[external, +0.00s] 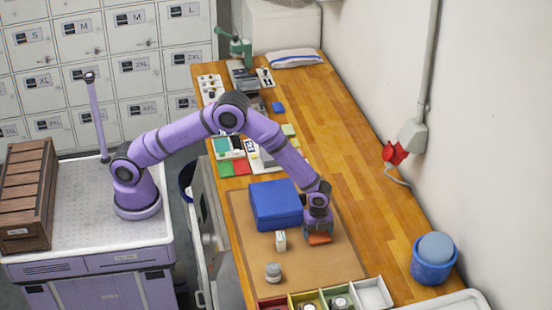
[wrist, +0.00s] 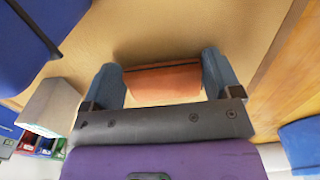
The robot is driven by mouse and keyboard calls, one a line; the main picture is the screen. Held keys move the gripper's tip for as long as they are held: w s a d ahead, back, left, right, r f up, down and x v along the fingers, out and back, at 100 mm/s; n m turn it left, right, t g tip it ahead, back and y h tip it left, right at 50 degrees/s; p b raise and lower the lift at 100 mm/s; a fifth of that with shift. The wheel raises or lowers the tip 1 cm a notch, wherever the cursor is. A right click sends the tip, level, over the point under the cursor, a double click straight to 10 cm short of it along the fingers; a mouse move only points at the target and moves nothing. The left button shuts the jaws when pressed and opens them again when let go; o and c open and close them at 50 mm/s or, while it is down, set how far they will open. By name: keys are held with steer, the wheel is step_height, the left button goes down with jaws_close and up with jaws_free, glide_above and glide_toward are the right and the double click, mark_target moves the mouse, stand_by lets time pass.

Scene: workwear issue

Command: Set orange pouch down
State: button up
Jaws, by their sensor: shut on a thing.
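The orange pouch (external: 319,239) is under my gripper (external: 318,232) on the right part of the tan mat (external: 345,262). In the wrist view the orange pouch (wrist: 165,82) sits between the two blue-grey fingers of my gripper (wrist: 165,86), which are shut on its ends. The tan mat surface shows beyond it. I cannot tell whether the pouch touches the mat or is just above it.
A blue box (external: 275,205) stands close to the left of my gripper. A small white box (external: 280,241) and a grey-lidded jar (external: 273,271) stand on the mat. Colored bins (external: 372,292) line the front edge. A blue bucket (external: 433,262) stands at right.

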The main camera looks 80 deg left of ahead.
steer(key=shift+f, duration=0.15)
steer(key=o, duration=0.7)
steer(key=shift+o, duration=0.2)
